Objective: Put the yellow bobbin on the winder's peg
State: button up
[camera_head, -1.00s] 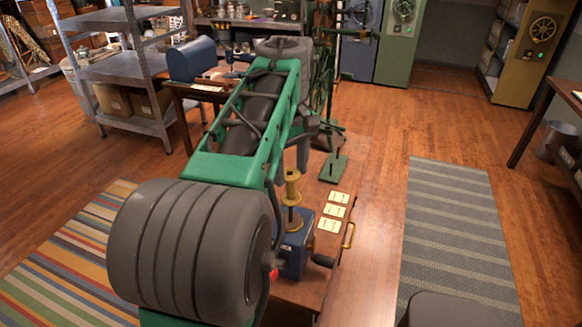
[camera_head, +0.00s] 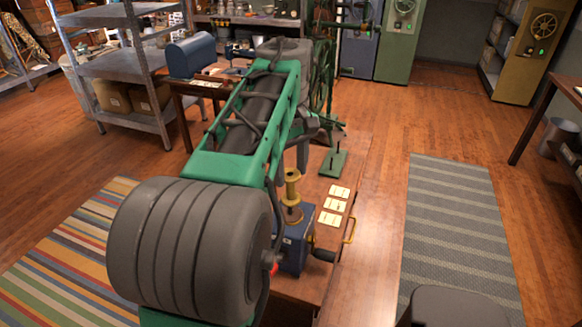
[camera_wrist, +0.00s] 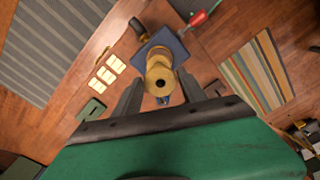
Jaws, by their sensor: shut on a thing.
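The yellow bobbin (camera_head: 291,184) is upright above the blue winder (camera_head: 293,247), in line with its spindle. In the wrist view the bobbin (camera_wrist: 160,77) shows its top end and dark centre hole between the two grey fingers of my gripper (camera_wrist: 160,92). The fingers are shut on it. A brass-coloured disc (camera_head: 292,216) sits on the winder below the bobbin. The peg is mostly hidden by the bobbin, and I cannot tell whether the bobbin is around it. The winder's blue body also shows in the wrist view (camera_wrist: 178,46).
The winder stands on a wooden bench (camera_head: 317,283) with three pale cards (camera_head: 331,219) and a green stand (camera_head: 333,164). A black-knobbed crank (camera_head: 323,255) sticks out right of the winder. A red-tipped handle (camera_wrist: 199,18) shows beside it.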

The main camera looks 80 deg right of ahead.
aim_at(291, 199)
jog(key=shift+f+b, duration=1.4)
jog(key=shift+f, duration=0.8)
jog(key=o, duration=1.2)
jog(key=shift+c, duration=0.2)
notch_tip(291, 199, up, 8)
jog(key=p, duration=0.1)
jog(key=shift+p, duration=0.4)
